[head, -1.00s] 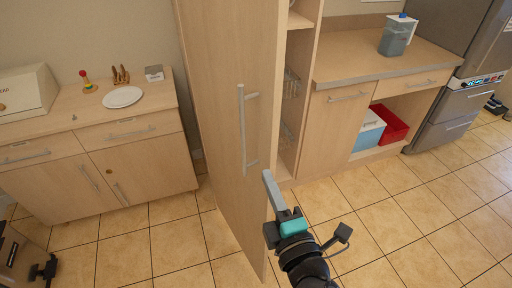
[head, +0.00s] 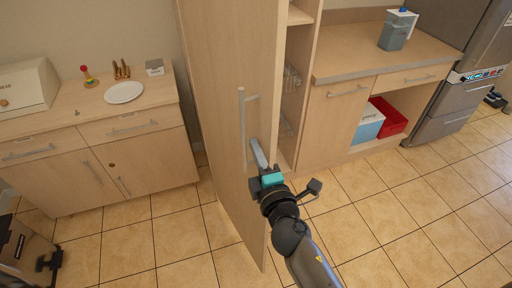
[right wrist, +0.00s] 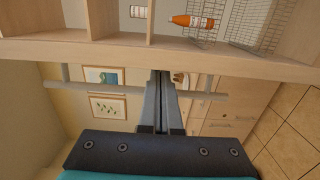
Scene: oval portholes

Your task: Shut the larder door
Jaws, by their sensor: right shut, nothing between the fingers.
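The larder door (head: 220,100) is a tall pale wooden panel, standing open in the middle of the head view. Its long grey bar handle (head: 242,130) runs upright on the face turned to me. My right gripper (head: 256,143) is shut and empty, its fingers in front of the door near its free edge, right of the handle. In the right wrist view the fingers (right wrist: 161,78) cross in front of the handle bar (right wrist: 95,87) and reach the door's edge strip (right wrist: 240,66); I cannot tell whether they touch. My left gripper is not in view.
Right of the door, the larder's open interior shows shelves and wire baskets (head: 290,78). A counter (head: 350,55) stands right, a sideboard (head: 130,150) left.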

